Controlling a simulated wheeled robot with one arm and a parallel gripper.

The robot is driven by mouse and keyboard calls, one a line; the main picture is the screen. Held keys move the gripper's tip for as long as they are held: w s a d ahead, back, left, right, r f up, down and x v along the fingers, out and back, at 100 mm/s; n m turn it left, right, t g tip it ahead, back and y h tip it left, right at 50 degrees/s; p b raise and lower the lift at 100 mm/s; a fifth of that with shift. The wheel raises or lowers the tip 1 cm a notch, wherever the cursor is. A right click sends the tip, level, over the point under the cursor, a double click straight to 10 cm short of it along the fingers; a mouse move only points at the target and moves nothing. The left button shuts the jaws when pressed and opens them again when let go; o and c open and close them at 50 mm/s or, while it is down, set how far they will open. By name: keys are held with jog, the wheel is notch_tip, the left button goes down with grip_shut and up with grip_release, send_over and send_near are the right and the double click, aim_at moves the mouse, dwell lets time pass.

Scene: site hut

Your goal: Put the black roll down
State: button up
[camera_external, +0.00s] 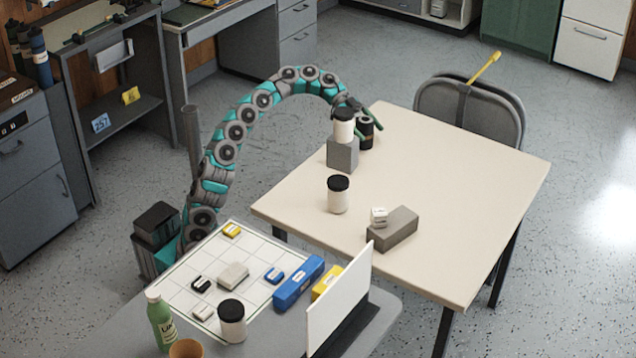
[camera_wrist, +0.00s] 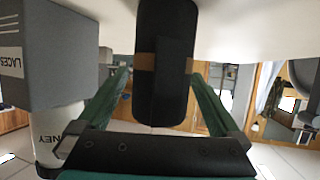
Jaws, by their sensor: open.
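The black roll (camera_external: 366,133) is upright at the far left part of the pale table (camera_external: 460,190), just behind a grey block. In the wrist view the black roll (camera_wrist: 165,60) has a brown band and fills the middle. My gripper (camera_external: 369,126) is open around it, and in the wrist view the green fingers of my gripper (camera_wrist: 165,85) are on either side. The roll appears to stand on the table, but its base is partly hidden by the block in the outside view.
Close by, a black-lidded white jar (camera_external: 343,131) stands on the grey block (camera_external: 342,154), which also looms in the wrist view (camera_wrist: 60,55). Another jar (camera_external: 338,197) and a low grey block (camera_external: 393,230) are nearer. The table's right side is clear.

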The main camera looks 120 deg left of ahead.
jog(key=v, duration=1)
jog(key=shift+s, duration=0.2)
